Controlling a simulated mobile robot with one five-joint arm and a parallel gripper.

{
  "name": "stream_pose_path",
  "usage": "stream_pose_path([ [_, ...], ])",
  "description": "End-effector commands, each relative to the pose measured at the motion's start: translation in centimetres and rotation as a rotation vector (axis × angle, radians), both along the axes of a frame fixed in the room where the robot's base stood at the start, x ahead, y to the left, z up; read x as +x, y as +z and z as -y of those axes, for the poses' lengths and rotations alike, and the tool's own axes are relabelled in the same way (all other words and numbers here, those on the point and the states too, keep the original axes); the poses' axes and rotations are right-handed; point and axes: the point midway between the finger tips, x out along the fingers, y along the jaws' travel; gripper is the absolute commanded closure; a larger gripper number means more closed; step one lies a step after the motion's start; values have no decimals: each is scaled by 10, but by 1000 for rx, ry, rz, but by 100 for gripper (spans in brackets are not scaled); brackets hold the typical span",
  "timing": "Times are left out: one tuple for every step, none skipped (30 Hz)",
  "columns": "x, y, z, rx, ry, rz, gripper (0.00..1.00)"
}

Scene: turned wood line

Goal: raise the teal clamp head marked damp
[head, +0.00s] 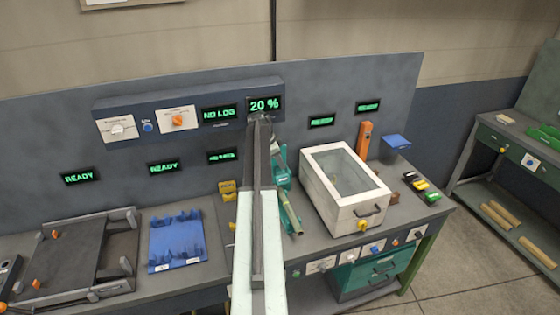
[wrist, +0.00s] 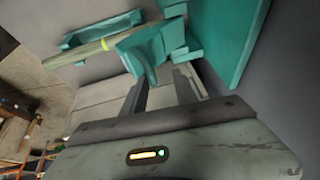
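A teal clamp head (wrist: 150,50) shows at the top of the wrist view, with a pale rod (wrist: 85,52) beside it carrying a yellow-green band. My gripper (wrist: 160,76) has its two dark fingers apart, with a pale gap between them. The clamp head's lower tip lies close to the fingertips; I cannot tell whether it touches them. In the head view the teal clamp (head: 281,168) stands just right of my arm, which partly hides it, and the rod (head: 291,214) slopes below it. No damp marking is readable, and my fingers are not clear there.
A white glass-lidded box (head: 340,218) stands right of the clamp. A blue rack (head: 177,245) and a dark framed tray (head: 85,262) lie left. A panel with displays (head: 264,104) is behind. A flat teal surface (wrist: 232,38) borders the fingers' right side.

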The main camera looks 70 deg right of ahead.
Motion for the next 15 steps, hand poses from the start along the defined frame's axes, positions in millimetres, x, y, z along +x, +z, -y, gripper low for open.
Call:
stream_pose_path([
  [2,13,-3,0,1,0,66],
  [4,19,-4,0,1,0,66],
  [6,28,-7,-1,2,2,66],
  [8,35,-9,-1,2,2,66],
  [14,29,-16,-1,4,2,66],
  [21,24,-27,0,6,1,66],
  [26,23,-34,0,5,1,66],
  [32,23,-41,0,5,1,66],
  [38,23,-50,1,5,0,66],
  [44,23,-56,1,4,0,66],
  [49,23,-63,0,5,1,66],
  [54,23,-70,-1,4,0,66],
  [59,23,-75,-1,4,0,66],
  [63,23,-80,0,4,1,66],
  [67,23,-86,1,3,0,66],
])
